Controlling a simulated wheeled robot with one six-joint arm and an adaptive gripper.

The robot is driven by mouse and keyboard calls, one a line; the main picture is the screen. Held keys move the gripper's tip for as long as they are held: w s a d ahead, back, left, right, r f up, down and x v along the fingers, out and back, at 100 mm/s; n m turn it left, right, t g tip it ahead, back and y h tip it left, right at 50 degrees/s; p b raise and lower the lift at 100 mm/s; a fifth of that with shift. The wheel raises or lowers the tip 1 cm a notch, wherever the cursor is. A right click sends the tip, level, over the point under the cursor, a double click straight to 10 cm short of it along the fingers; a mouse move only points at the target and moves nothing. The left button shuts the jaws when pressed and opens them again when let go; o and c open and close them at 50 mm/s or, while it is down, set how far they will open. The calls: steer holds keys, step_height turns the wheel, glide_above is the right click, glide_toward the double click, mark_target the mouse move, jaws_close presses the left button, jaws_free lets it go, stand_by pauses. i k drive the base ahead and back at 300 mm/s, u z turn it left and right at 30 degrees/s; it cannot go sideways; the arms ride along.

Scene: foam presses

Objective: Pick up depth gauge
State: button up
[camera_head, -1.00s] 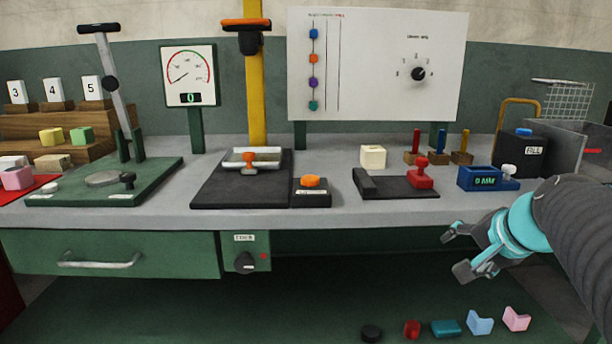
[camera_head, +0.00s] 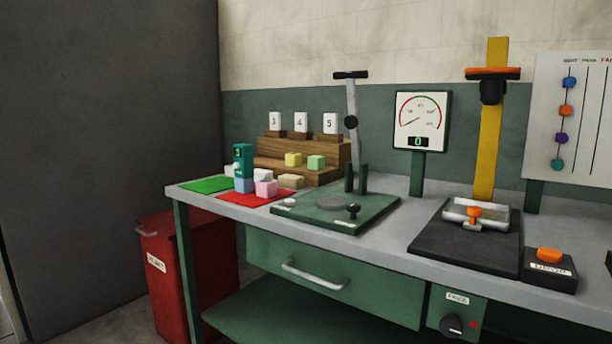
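No object labelled as a depth gauge shows now. The blue box with a lit display seen at the right earlier is out of view. My gripper is not in view.
The grey bench (camera_head: 385,237) holds a green lever press (camera_head: 340,215), a dial (camera_head: 423,122), a yellow-column press (camera_head: 490,130) and an orange button box (camera_head: 549,270). Green (camera_head: 207,185) and red (camera_head: 230,196) mats lie left. A red bin (camera_head: 160,265) stands on the floor.

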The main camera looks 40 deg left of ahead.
mark_target(243, 153)
steer(key=u, duration=1.5)
steer(key=i, duration=0.8)
steer(key=u, duration=0.15)
